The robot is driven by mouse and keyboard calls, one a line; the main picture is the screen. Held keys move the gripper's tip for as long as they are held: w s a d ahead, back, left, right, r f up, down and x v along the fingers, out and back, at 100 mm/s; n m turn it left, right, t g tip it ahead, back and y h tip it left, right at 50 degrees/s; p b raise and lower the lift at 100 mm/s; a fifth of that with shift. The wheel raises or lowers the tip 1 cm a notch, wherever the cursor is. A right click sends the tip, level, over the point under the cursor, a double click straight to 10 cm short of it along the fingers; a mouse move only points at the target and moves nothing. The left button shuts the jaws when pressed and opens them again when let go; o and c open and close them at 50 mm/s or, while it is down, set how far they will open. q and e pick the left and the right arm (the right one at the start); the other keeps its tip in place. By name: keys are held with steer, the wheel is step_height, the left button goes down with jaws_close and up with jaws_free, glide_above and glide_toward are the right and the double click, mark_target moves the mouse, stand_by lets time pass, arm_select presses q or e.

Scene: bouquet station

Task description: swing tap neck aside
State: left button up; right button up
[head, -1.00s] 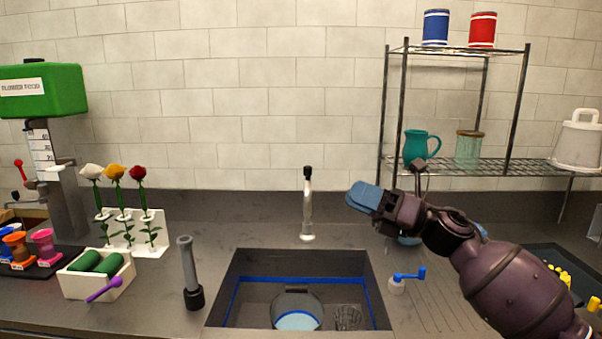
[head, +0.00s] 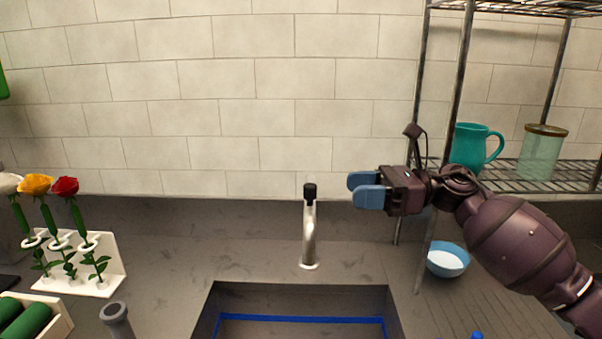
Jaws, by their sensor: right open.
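The tap neck (head: 309,235) is a silver upright spout with a black tip, standing on the counter behind the sink. It points toward me over the back edge of the sink (head: 300,300). My right gripper (head: 354,190) is to the right of the tap, near the height of its black tip, with its two blue fingers apart and pointing left. It is empty and a visible gap separates it from the tap. My left gripper is not in view.
A blue bowl (head: 448,259) sits on the counter below my right arm. A wire shelf (head: 510,187) with a teal jug (head: 473,147) and a glass jar (head: 541,152) stands at right. A flower rack (head: 88,275) and a grey cylinder (head: 116,318) are at left.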

steer(key=a, duration=0.3)
steer(key=a+p, duration=0.1)
steer(key=a, duration=0.5)
steer(key=shift+s+a+r, duration=0.1)
steer(key=shift+s+r, duration=0.1)
steer(key=shift+s, duration=0.05)
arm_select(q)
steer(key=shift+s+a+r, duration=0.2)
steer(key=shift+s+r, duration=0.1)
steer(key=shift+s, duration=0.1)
arm_select(e)
steer(key=shift+a+f, duration=0.1)
steer(key=shift+a, duration=0.75)
steer(key=c, duration=0.8)
jaws_close()
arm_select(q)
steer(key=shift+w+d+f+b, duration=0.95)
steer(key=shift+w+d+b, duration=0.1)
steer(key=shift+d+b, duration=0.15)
arm_select(e)
glide_toward(309, 185)
steer(key=shift+w+a+f, duration=0.15)
steer(key=shift+a+f, duration=0.1)
steer(key=shift+a, duration=0.35)
steer(key=shift+w+a+f, duration=0.2)
steer(key=shift+a, duration=0.45)
steer(key=shift+w+a+f, duration=0.15)
steer(key=shift+a+f, duration=0.1)
steer(key=shift+a, duration=0.35)
